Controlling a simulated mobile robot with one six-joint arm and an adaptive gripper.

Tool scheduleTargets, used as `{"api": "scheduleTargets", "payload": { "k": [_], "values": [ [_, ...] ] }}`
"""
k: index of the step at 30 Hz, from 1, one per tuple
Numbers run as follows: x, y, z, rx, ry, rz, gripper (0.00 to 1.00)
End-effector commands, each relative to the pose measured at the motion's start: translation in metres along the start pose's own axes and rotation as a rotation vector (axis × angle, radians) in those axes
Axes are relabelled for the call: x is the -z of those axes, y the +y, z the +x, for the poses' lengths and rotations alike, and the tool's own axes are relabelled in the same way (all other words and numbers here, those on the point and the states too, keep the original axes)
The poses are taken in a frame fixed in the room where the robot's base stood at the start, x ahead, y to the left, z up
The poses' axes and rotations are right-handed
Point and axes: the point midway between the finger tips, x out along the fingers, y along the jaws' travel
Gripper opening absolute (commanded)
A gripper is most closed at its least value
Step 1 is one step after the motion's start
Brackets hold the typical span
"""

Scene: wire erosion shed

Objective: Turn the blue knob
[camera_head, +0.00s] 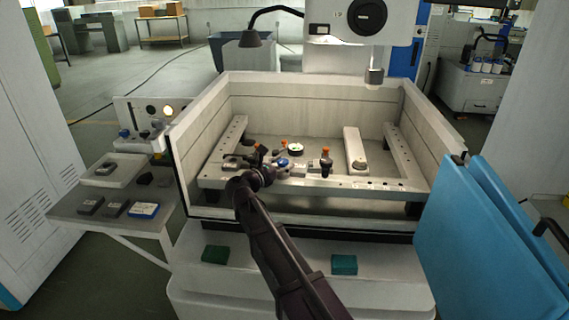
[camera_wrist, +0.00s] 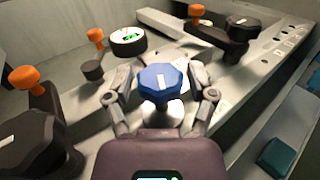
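The blue knob (camera_wrist: 161,84), faceted with a white mark on top, stands on the pale fixture rail in the middle of the wrist view. In the head view the blue knob (camera_head: 283,163) shows just beyond my gripper (camera_head: 264,172). My gripper (camera_wrist: 161,92) is open, with one finger on each side of the knob. Narrow gaps seem to show between the fingers and the knob, though contact lower down is hidden.
Orange-topped black clamps (camera_wrist: 36,105) stand left of the knob, and another black clamp (camera_wrist: 236,33) is at right. A round dial (camera_wrist: 128,41) with a green display sits behind. Tank walls (camera_head: 200,125) enclose the fixture; blue panels (camera_head: 480,225) stand at right.

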Motion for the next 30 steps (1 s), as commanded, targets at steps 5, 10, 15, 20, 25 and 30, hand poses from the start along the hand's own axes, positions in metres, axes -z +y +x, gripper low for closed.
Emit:
{"api": "scheduleTargets", "payload": {
  "k": [5,10,15,20,25,30],
  "values": [
    [0.0,-0.0001,-0.0001,0.0,0.0,0.0,0.05],
    [0.0,-0.0021,0.0014,0.001,0.0,0.0,0.05],
    [0.0001,-0.0011,0.0004,0.0,0.0,0.0,0.05],
    [0.0001,-0.0009,0.0,-0.004,0.001,0.0,0.05],
    [0.0002,-0.0009,-0.0002,-0.009,0.001,0.0,0.05],
    [0.0003,-0.0009,-0.0003,-0.018,0.001,0.001,0.05]
  ]
}}
